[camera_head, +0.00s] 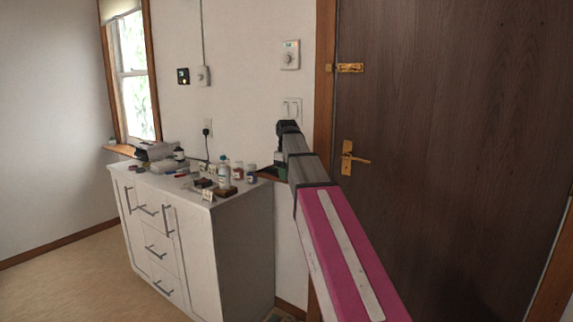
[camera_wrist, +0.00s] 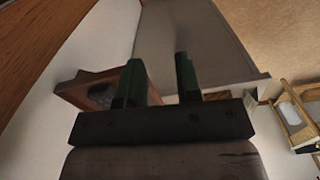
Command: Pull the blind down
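The window (camera_head: 134,80) is at the upper left in the head view, in a wooden frame on the far wall. A pale strip at its top, cut by the picture's edge, may be the blind (camera_head: 118,9); I cannot tell for sure. My gripper (camera_wrist: 160,78) is open and empty in the wrist view, its two green fingers apart. In the head view my arm reaches forward beside the cabinet, far to the right of the window, and the gripper is mostly hidden behind the wrist.
A white cabinet (camera_head: 200,240) with bottles and small items on top stands between my arm and the window. A closed brown door (camera_head: 450,130) with a brass handle (camera_head: 350,158) is at the right. Floor (camera_head: 80,275) is clear left of the cabinet. A wooden object (camera_wrist: 75,90) is near the fingers.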

